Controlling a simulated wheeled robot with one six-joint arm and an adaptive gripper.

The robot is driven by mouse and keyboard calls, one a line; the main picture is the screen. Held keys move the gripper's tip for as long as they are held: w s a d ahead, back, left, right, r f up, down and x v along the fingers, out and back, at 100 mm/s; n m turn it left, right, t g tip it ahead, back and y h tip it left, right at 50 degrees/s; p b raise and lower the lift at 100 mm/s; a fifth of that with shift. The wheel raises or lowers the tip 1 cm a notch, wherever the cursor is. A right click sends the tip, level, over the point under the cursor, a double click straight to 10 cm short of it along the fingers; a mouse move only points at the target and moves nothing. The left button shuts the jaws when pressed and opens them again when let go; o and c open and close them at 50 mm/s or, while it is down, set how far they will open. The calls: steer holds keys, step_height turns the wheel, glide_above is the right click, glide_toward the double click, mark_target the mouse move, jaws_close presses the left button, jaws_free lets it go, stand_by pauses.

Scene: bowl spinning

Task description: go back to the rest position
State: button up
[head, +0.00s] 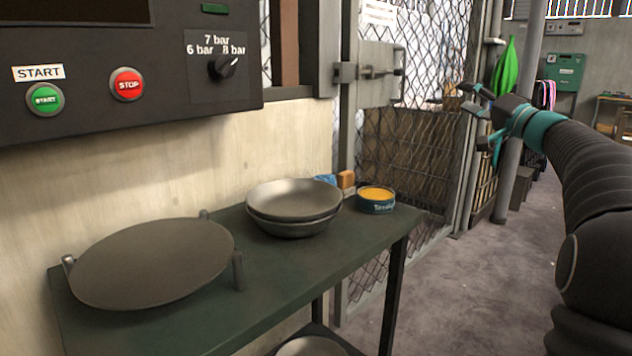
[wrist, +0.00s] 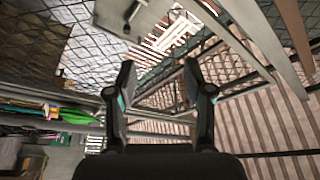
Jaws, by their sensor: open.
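My gripper (head: 468,102) is at the upper right of the head view, raised in the air in front of the mesh fence and a grey post. It is well to the right of the table and touches nothing that I can see. In the wrist view my gripper (wrist: 158,82) shows two dark fingers standing apart with nothing between them. It is open and empty. My arm enters the head view from the right edge.
A green table (head: 270,274) holds a round metal plate (head: 150,262), stacked bowls (head: 293,200) and a yellow-topped tin (head: 376,199). A control panel (head: 130,70) hangs above. The mesh fence (head: 410,150) stands behind. Open floor (head: 470,290) lies right of the table.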

step_height(320, 180, down, 15)
steer(key=s+a+m+g+h, duration=0.1)
steer(key=a+m+g+h, duration=0.1)
steer(key=g, duration=0.3)
steer(key=s+a+f+g+h, duration=0.2)
steer(key=s+a+f+g, duration=0.25)
steer(key=s+f, duration=0.5)
steer(key=s+a+f+n+g+h, duration=0.1)
steer(key=s+a+f+n+h, duration=0.1)
steer(key=s, duration=0.8)
steer(key=s+a+f+n+g+h, duration=0.1)
steer(key=s+a+f, duration=0.4)
steer(key=s, duration=0.6)
steer(key=s+a+f+n+g+h, duration=0.1)
steer(key=s+a+f+n, duration=0.3)
steer(key=s, duration=0.7)
steer(key=shift+a+h, duration=0.65)
steer(key=shift+h, duration=0.25)
steer(key=shift+f, duration=0.1)
